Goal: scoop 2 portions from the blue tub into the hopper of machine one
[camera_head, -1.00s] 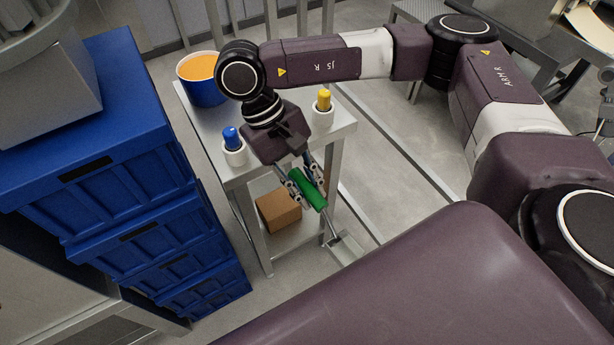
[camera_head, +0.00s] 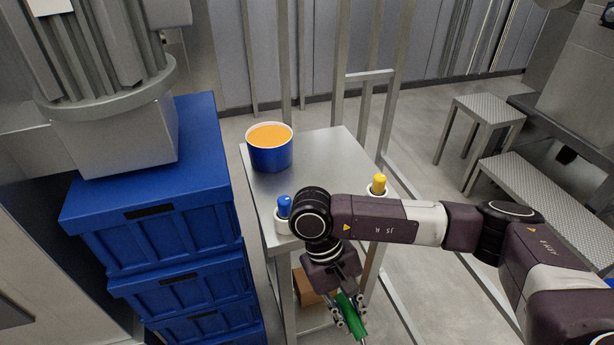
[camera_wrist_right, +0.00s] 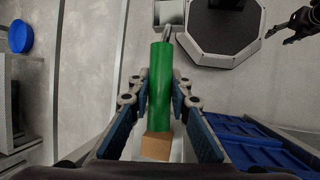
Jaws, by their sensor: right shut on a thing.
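The blue tub (camera_head: 271,156) stands at the far left of the steel table in the head view, with orange filling inside. My right gripper (camera_head: 349,310) is shut on the green handle of a scoop (camera_head: 353,319), in front of the table. In the right wrist view the green handle (camera_wrist_right: 162,85) lies between both fingers, and grey metal of the tool shows beyond it at the top edge. A dark gripper-like part, seemingly my left gripper (camera_wrist_right: 290,25), shows at the upper right there; its opening is unclear. I cannot identify the hopper of machine one with certainty.
A blue-handled tool (camera_head: 284,207) and a yellow-handled tool (camera_head: 378,185) stand in white holders on the steel table (camera_head: 325,160). Stacked blue crates (camera_head: 170,228) and a grey machine (camera_head: 110,130) stand left. A brown box (camera_head: 308,286) is under the table. Steel steps (camera_head: 480,115) stand right.

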